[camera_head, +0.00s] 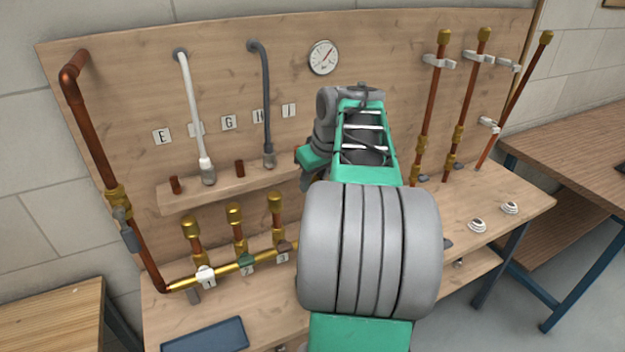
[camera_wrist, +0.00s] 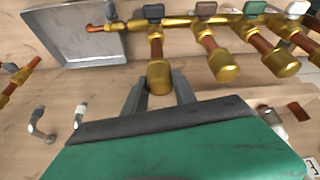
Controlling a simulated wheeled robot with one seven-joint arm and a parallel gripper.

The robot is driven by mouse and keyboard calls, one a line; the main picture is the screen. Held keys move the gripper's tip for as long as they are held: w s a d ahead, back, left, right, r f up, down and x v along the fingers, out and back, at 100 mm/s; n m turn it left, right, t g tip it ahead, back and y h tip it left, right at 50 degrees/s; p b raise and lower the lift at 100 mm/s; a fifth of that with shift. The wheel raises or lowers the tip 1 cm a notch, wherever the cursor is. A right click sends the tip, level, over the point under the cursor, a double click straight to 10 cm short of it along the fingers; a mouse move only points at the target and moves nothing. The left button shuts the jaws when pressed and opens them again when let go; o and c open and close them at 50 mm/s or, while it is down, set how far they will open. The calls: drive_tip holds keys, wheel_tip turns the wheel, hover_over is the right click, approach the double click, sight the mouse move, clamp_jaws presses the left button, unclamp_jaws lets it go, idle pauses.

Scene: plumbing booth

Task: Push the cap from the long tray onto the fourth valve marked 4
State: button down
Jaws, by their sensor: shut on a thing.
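In the wrist view, my gripper (camera_wrist: 158,84) is shut on a brass cap (camera_wrist: 159,76), one finger on each side. The cap lines up with the end of the copper pipe of the fourth valve, which has a black handle (camera_wrist: 154,11). I cannot tell how far it is seated. The head view shows the white valve 1 (camera_head: 205,277), green valve 2 (camera_head: 246,260) and brown valve 3 (camera_head: 285,248), each below a brass-capped pipe. My arm hides valve 4 and my gripper there. I cannot tell which tray is the long one.
A grey metal tray (camera_wrist: 112,50) lies beside the valve row in the wrist view. A dark blue tray (camera_head: 205,336) lies at the bench's front left. A wooden ledge (camera_head: 215,192) with hose ends is behind the valves. Tall copper pipes (camera_head: 430,105) stand at the right.

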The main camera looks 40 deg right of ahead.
drive_tip(key=shift+f+b, duration=0.6)
drive_tip(key=shift+f, duration=0.35)
drive_tip(key=c, duration=0.9)
unclamp_jaws()
drive_tip(key=shift+r, duration=0.1)
drive_tip(key=v, duration=0.7)
drive_tip(key=shift+s+r+p, duration=0.1)
drive_tip(key=shift+r+p, duration=0.25)
drive_tip(key=shift+p, duration=0.05)
wheel_tip(320, 180, up, 6)
drive_tip(key=p, duration=0.6)
